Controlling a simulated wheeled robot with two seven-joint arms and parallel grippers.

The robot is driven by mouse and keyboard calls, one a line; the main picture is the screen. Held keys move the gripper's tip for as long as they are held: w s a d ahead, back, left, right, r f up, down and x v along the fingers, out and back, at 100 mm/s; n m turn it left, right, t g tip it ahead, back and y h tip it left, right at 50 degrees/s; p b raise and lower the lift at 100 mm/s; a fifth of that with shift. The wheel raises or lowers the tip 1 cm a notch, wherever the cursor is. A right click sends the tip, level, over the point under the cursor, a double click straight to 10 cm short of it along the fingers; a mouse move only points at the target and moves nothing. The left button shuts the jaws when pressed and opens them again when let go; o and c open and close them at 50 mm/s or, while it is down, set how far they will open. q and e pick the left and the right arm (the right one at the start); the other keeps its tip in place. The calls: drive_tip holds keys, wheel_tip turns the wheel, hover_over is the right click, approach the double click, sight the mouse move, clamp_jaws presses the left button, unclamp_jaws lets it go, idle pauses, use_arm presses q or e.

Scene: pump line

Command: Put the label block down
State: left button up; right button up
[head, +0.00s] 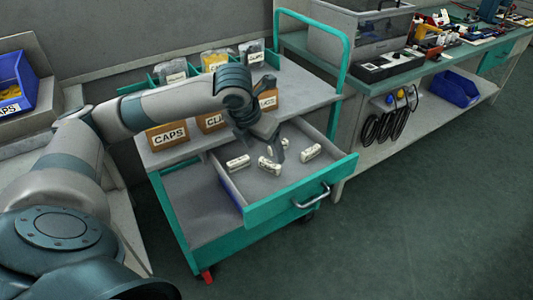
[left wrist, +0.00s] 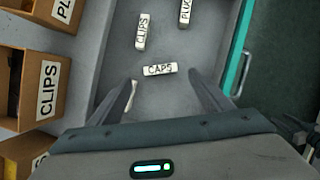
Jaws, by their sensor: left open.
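My left gripper (head: 262,148) is open over the pulled-out cart drawer (head: 262,196), pointing down. A white CAPS label block (left wrist: 159,70) lies between and just beyond its fingertips in the left wrist view, with nothing gripped; this block also shows in the head view (head: 269,165). A CLIPS block (left wrist: 142,32) and a PLUGS block (left wrist: 185,11) lie farther along the drawer floor. Another white block (head: 238,162) lies at the drawer's left; the left finger partly hides it in the wrist view. My right gripper is not in the head view.
Cardboard bins labelled CAPS (head: 167,136), CLIPS (head: 211,122) and PLUGS (head: 267,101) stand on the cart top behind the drawer. The drawer's handle (head: 311,197) faces open floor.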

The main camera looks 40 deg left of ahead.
use_arm(q)
drive_tip(key=v, duration=0.5)
drive_tip(key=shift+r, duration=0.15)
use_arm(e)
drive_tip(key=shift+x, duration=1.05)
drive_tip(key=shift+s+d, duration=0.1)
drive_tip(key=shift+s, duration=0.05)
